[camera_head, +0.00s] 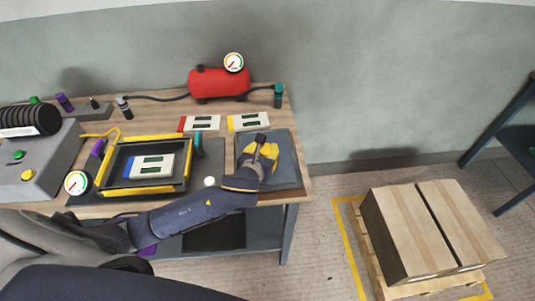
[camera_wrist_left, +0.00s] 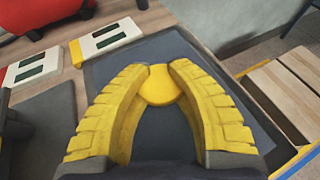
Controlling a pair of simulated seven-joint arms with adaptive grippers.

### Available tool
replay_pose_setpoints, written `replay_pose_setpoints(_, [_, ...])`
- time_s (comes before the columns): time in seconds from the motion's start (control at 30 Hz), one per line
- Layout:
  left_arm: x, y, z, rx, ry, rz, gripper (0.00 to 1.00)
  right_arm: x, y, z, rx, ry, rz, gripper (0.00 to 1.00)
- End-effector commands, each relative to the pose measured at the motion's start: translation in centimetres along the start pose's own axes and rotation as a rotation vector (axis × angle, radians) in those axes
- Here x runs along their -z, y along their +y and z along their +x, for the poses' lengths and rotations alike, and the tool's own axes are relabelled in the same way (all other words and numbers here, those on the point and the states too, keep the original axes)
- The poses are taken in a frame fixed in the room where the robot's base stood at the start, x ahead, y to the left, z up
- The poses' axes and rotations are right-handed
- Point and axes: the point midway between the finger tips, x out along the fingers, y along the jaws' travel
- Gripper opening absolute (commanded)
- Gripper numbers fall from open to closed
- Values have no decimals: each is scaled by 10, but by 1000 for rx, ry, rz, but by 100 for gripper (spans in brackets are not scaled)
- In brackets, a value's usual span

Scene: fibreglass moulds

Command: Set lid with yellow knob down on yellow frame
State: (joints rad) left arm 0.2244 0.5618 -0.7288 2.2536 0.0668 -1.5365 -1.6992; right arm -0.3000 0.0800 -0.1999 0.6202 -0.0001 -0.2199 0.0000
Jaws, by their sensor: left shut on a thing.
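My left gripper (camera_head: 265,153) is over the right end of the bench. In the left wrist view its yellow fingers (camera_wrist_left: 163,68) are shut on the yellow knob (camera_wrist_left: 158,90). The knob belongs to a flat dark blue-grey lid (camera_head: 287,168), which also shows below the fingers in the wrist view (camera_wrist_left: 150,125). I cannot tell whether the lid touches the surface under it. The yellow frame (camera_head: 147,191) lies to the left on the bench, around a dark recess holding a blue-marked white card (camera_head: 152,166). My right gripper is not in view.
White cards with red (camera_head: 200,123) and yellow (camera_head: 248,122) ends lie behind. A red tank (camera_head: 218,83) stands at the back. A grey control box (camera_head: 40,165) and a dial (camera_head: 77,183) are left. A small white ball (camera_head: 209,182) sits between frame and lid.

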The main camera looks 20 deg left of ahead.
Motion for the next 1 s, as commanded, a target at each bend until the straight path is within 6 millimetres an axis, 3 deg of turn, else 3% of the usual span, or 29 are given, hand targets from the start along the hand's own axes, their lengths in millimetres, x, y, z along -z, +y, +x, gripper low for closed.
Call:
replay_pose_setpoints(0.2, [18, 3, 7, -4, -1, -2, 0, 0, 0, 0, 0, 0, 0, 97])
replay_pose_setpoints(0.63, [21, 3, 8, -4, -2, -2, 0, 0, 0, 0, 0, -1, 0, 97])
replay_pose_setpoints(0.67, [22, 3, 8, -4, 0, -2, 22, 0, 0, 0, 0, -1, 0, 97])
replay_pose_setpoints(0.7, [22, 3, 8, -4, 0, -2, 26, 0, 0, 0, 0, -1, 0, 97])
replay_pose_setpoints(0.83, [22, 2, 8, -4, -1, -3, 42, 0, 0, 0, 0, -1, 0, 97])
replay_pose_setpoints(1.0, [22, 2, 8, -4, -1, -3, 43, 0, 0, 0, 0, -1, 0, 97])
